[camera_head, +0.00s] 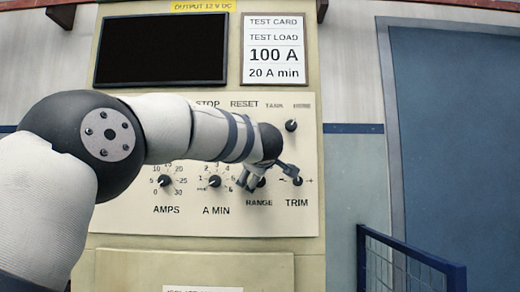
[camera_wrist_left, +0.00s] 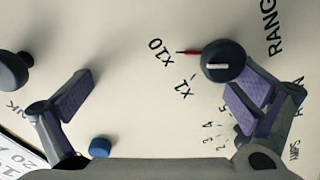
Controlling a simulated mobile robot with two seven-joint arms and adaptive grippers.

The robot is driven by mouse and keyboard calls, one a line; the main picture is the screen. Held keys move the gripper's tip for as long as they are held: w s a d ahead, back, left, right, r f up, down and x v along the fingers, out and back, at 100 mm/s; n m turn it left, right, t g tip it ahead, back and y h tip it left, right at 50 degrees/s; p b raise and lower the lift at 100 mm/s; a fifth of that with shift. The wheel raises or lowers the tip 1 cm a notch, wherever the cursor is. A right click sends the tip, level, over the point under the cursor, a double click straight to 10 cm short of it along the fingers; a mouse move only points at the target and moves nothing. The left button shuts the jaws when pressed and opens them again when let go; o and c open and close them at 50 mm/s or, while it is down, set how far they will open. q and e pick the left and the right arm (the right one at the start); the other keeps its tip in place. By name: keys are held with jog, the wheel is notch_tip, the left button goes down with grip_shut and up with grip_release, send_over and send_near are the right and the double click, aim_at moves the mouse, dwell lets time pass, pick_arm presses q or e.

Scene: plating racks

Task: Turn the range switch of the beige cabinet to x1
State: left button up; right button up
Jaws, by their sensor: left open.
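The beige cabinet (camera_head: 308,224) faces me with a pale control panel. Its range switch, a black round knob above the RANGE label, is partly hidden behind my left gripper (camera_head: 268,174) in the head view. In the left wrist view the range switch (camera_wrist_left: 223,62) is clear, with a white line on its face and a red pointer (camera_wrist_left: 188,52) towards the x10 mark. The x1 mark (camera_wrist_left: 185,88) lies beside it. My left gripper (camera_wrist_left: 165,100) is open, its fingers wide apart and empty. One finger is close to the knob; contact cannot be told. My right gripper is not in view.
The TRIM knob (camera_head: 297,181) is right of the range switch; the A MIN knob (camera_head: 215,181) and AMPS knob (camera_head: 165,181) are left. The tank knob (camera_head: 291,125) is above. A blue button (camera_wrist_left: 100,147) lies near the fingers. A blue railing (camera_head: 412,252) stands at the lower right.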

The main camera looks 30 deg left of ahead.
pick_arm(q)
notch_tip(320, 180, up, 7)
jog(key=s+t, duration=0.1)
jog(key=s, duration=0.1)
jog(key=shift+s+d, duration=0.25)
jog(key=shift+s, duration=0.15)
jog(key=f, duration=0.3)
jog(key=shift+w+d+f+g, duration=0.15)
jog(key=shift+w+g, duration=0.15)
jog(key=shift+w, duration=0.1)
jog(key=shift+c, duration=0.4)
jog(key=shift+s+d+f, duration=0.2)
jog(key=shift+s+f, duration=0.05)
jog(key=shift+c, duration=1.1)
jog(key=shift+s+d, duration=0.1)
jog(key=shift+s, duration=0.2)
jog(key=shift+c, duration=1.2)
jog(key=shift+s+d+f, duration=0.2)
jog(key=shift+s+f, duration=0.15)
jog(key=shift+s, duration=0.2)
jog(key=shift+c, duration=1.3)
jog(key=f+v, duration=0.1)
jog(key=v, duration=1)
jog(key=shift+w+d+f, duration=0.2)
jog(key=shift+w+d, duration=0.05)
jog(key=shift+d, duration=0.15)
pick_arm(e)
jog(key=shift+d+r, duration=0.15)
